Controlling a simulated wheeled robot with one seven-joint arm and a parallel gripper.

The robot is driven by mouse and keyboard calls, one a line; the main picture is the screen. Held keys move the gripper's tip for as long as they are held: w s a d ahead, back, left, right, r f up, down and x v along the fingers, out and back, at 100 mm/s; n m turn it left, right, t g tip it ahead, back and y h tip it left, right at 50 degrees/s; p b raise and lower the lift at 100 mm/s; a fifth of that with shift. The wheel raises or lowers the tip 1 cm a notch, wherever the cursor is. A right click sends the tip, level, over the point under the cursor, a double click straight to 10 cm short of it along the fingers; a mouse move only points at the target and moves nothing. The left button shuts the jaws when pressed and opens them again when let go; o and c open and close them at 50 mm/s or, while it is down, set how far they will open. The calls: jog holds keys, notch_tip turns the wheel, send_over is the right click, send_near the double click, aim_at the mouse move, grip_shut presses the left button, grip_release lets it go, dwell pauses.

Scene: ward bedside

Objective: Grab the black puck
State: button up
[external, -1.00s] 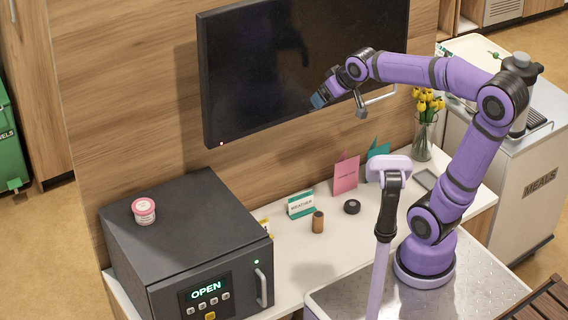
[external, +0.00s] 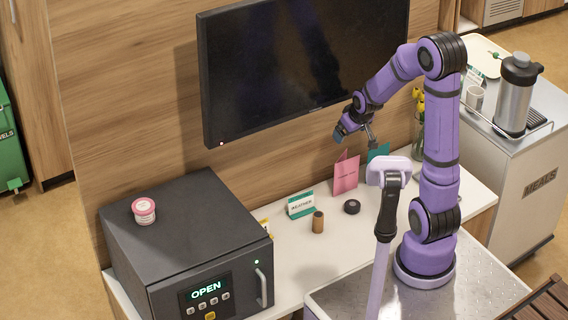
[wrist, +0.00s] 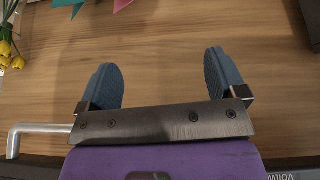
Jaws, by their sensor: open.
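The black puck (external: 352,206) lies flat on the white bedside counter in the external view, right of a small brown cylinder. My gripper (external: 354,135) is in the air above the back of the counter, near the wood wall and above the pink card. In the wrist view my gripper (wrist: 165,80) has its two blue fingers spread wide with nothing between them. The puck does not show in the wrist view, which faces the wood panel.
The brown cylinder (external: 318,222), a weather card (external: 300,204) and a pink card (external: 346,172) stand near the puck. The black screen (external: 300,70) hangs behind. A dark safe-like box (external: 185,240) stands at left. A flower vase (external: 417,135) is partly behind my arm.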

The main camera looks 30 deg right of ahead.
jog(key=w+d+f, duration=0.1)
jog(key=d+f, duration=0.1)
jog(key=f, duration=0.5)
jog(key=w+d+f, duration=0.1)
jog(key=d+f, duration=0.2)
jog(key=f, duration=0.4)
jog(key=m, duration=0.1)
send_near(353, 204)
jog(key=shift+g, duration=0.3)
jog(key=shift+w+d+x, duration=0.1)
jog(key=shift+w+x, duration=0.05)
jog(key=shift+x, duration=0.9)
jog(key=shift+w+d+x, duration=0.15)
jog(key=shift+x, duration=0.85)
jog(key=shift+a+x, duration=0.1)
jog(key=shift+x, duration=1.15)
jog(key=shift+a+x, duration=0.15)
jog(key=shift+x, duration=1.1)
jog(key=shift+c, duration=0.4)
jog(key=c, duration=1.1)
